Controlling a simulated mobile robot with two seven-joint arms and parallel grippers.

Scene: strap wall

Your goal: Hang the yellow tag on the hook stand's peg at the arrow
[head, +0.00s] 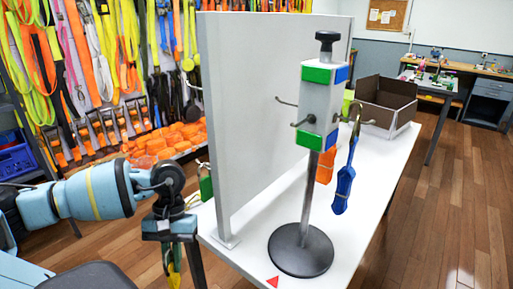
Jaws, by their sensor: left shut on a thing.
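The hook stand (306,195) stands upright on the white table, with a round black base, a grey pole and a head block with green and blue panels. Thin pegs stick out of the block on several sides; one points towards me. A red arrow (272,281) lies on the table in front of the base. My left gripper (171,236) is low at the left, apart from the stand, pointing down. It is shut on the yellow tag (173,282), which hangs below it, small and partly hidden. My right gripper is not in view.
An upright grey panel (262,110) stands on the table (383,190), between stand and strap wall. A blue strap (344,182) and an orange one (326,165) hang at the stand's right. A brown box (386,103) sits behind. A green thing (206,184) is by the panel's left edge.

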